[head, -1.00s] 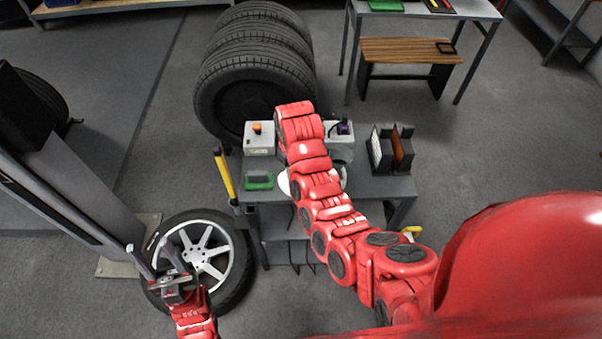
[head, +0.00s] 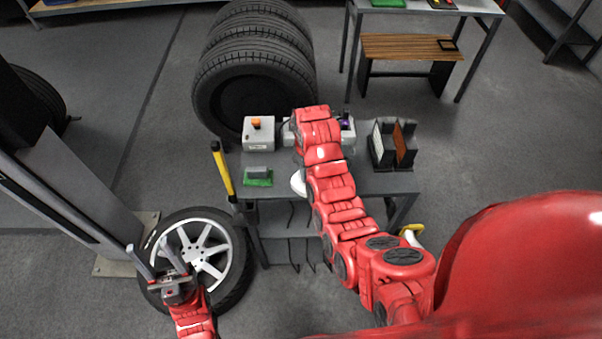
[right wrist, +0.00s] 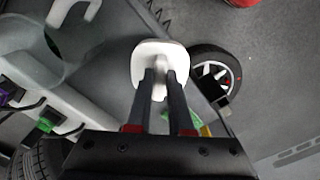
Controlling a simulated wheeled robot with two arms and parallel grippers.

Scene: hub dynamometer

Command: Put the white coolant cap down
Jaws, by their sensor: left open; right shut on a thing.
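The white coolant cap (right wrist: 150,58) is held between the fingertips of my right gripper (right wrist: 160,78), which is shut on its raised grip. In the head view the white cap (head: 298,183) shows beside my right arm, over the grey bench (head: 375,184); the arm hides part of it and the right gripper itself. Whether the cap touches anything below cannot be told. My left gripper (head: 156,255) is open and empty, above the tyred wheel (head: 203,252) at the lower left.
On the bench stand a grey box with an orange button (head: 258,133), a green tray with a grey block (head: 258,177) and a dark upright rack (head: 394,146). A yellow-and-black bar (head: 222,170) rises at its left edge. Large tyres (head: 255,70) stand behind.

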